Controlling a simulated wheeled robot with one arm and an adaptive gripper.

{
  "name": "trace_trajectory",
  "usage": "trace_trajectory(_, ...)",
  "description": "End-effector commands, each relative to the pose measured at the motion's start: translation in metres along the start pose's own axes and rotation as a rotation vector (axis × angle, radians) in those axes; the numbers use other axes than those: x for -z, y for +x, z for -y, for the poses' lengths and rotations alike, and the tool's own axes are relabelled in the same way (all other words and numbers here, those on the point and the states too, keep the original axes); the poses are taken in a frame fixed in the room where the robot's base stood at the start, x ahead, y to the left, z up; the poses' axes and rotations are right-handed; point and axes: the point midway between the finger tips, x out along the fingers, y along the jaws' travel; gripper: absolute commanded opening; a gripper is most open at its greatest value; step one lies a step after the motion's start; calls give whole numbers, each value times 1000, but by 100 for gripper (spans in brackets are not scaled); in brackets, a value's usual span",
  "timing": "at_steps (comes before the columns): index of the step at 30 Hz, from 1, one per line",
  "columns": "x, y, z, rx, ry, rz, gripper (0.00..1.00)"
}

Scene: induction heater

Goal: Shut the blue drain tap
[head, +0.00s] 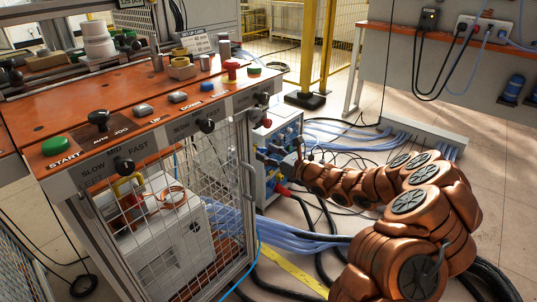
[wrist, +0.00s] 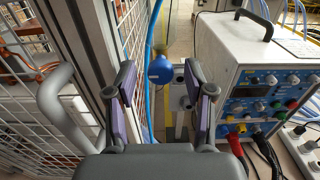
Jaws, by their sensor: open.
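In the wrist view a rounded blue knob (wrist: 160,69), which looks like the drain tap, shows between the fingers of my gripper (wrist: 161,82). It sits in front of a grey post, beside the mesh cage. My gripper is open, with one finger to each side of the knob in the picture; I cannot tell how far beyond the fingertips it lies. No contact shows. In the head view my gripper (head: 272,154) is between the cage and the instrument box, and I cannot make out the tap there.
A white instrument box (wrist: 252,75) with knobs and plugged cables stands close on the right. The mesh cage (wrist: 75,95) and its grey handle (wrist: 60,105) are close on the left. A blue hose (wrist: 149,50) runs past the knob. Cables (head: 300,238) cover the floor.

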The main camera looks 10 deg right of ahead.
Motion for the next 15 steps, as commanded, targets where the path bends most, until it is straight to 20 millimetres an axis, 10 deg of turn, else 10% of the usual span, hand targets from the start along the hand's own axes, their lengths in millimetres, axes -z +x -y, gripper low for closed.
trace_trajectory(15,0,0,0,0,0,0,3)
